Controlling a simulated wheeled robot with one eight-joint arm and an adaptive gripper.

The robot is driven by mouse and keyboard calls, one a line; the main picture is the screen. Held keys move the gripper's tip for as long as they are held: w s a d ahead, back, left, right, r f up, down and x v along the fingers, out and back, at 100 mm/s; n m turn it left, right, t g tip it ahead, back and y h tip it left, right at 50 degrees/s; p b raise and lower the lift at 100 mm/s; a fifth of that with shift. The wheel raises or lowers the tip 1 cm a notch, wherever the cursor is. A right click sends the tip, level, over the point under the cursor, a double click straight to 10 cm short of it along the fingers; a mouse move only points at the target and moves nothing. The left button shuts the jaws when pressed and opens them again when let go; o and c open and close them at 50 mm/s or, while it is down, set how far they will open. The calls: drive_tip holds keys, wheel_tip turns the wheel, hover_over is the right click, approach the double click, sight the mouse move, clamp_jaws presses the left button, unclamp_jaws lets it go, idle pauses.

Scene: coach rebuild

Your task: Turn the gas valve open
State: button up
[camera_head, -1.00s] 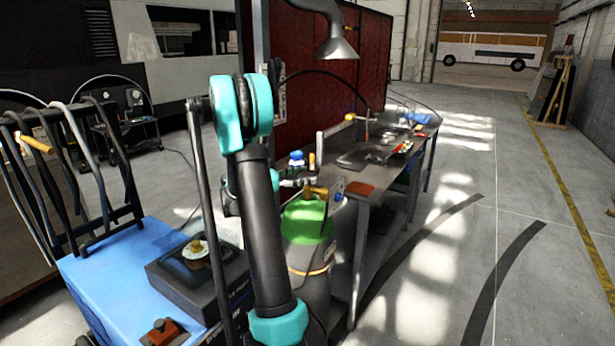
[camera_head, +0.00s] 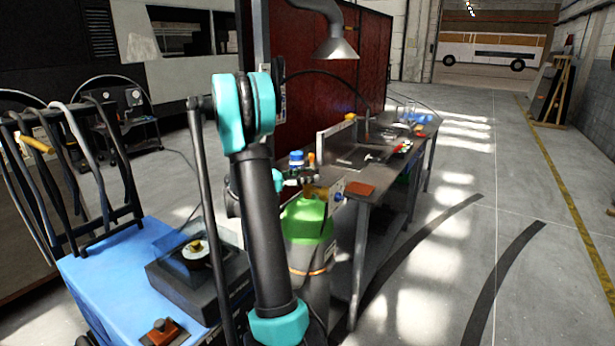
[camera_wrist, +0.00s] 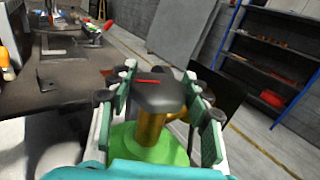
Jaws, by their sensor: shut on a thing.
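A green gas cylinder (camera_head: 308,222) stands upright beside the near end of the workbench in the head view. In the wrist view its green top (camera_wrist: 172,157) shows below a brass valve stem (camera_wrist: 150,128). A dark valve knob (camera_wrist: 160,95) with a red line on top sits above the stem. My gripper (camera_wrist: 158,98) is shut on this knob, with one green-padded finger against each side. In the head view my gripper (camera_head: 305,178) is at the cylinder's top, partly hidden behind my arm, and the knob cannot be made out there.
The workbench (camera_head: 385,190) holds tools and an orange-brown block (camera_head: 360,188) near the cylinder. A blue cart (camera_head: 110,275) with a dark box stands at left. A red screen (camera_head: 330,80) rises behind the bench. The floor at right is open.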

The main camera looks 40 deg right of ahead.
drive_tip(key=shift+n+t+h, duration=0.3)
drive_tip(key=shift+n+t, duration=1.1)
drive_tip(key=shift+t, duration=0.7)
drive_tip(key=o, duration=1.2)
drive_tip(key=a, duration=1.2)
drive_tip(key=shift+w, duration=0.15)
